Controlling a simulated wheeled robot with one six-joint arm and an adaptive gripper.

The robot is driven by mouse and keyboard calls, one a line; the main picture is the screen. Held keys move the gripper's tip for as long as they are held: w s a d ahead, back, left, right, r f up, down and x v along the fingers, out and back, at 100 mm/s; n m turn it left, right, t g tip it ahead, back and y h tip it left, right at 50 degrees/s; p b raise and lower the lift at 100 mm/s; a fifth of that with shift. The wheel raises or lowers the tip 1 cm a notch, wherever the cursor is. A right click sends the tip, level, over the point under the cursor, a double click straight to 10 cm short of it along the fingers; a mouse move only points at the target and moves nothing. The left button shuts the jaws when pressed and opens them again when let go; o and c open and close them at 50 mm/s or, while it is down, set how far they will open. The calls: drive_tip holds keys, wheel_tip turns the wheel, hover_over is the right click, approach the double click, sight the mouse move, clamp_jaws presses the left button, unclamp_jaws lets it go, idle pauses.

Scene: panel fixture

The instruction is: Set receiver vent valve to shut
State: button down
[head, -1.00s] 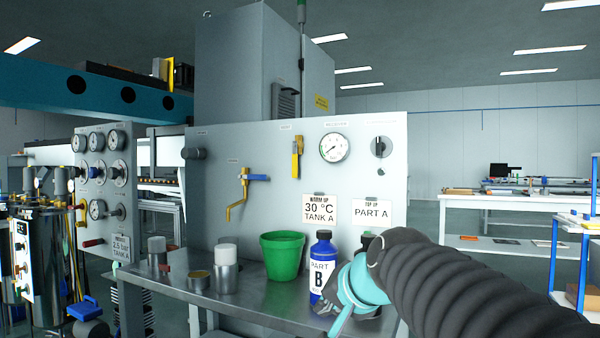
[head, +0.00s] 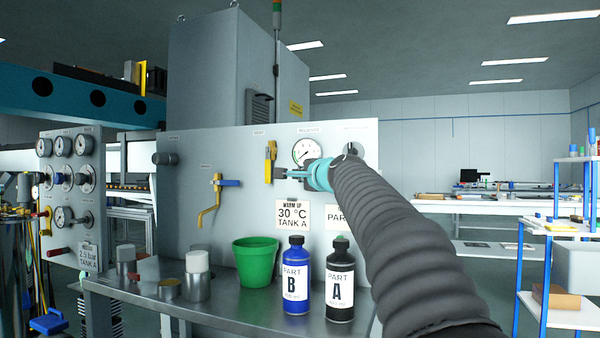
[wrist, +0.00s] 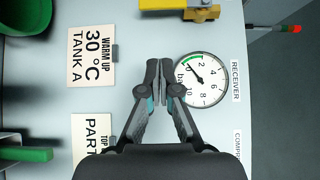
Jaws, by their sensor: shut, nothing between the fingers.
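A valve with a yellow lever (head: 270,162) is on the grey panel, left of the receiver gauge (head: 306,152). Its lever lies along the vertical; the small label above it is too small to read. Part of the yellow valve shows at the top edge of the wrist view (wrist: 200,13). My gripper (head: 284,174) is in front of the panel, just right of the lever's lower part. In the wrist view my gripper (wrist: 158,66) is shut and empty, its tips beside the gauge (wrist: 202,80).
A second yellow valve with a blue handle (head: 228,183) is lower left on the panel. A green pot (head: 255,262), a blue bottle (head: 296,275), a black bottle (head: 340,280) and metal cans stand on the bench (head: 230,307) below. A warm-up sign (head: 292,214) hangs under my gripper.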

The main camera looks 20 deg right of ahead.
sight(268, 165)
drive_tip(key=w+a+p, duration=0.3)
drive_tip(key=w+a, duration=0.1)
drive_tip(key=w, duration=0.4)
drive_tip(key=shift+w, duration=0.1)
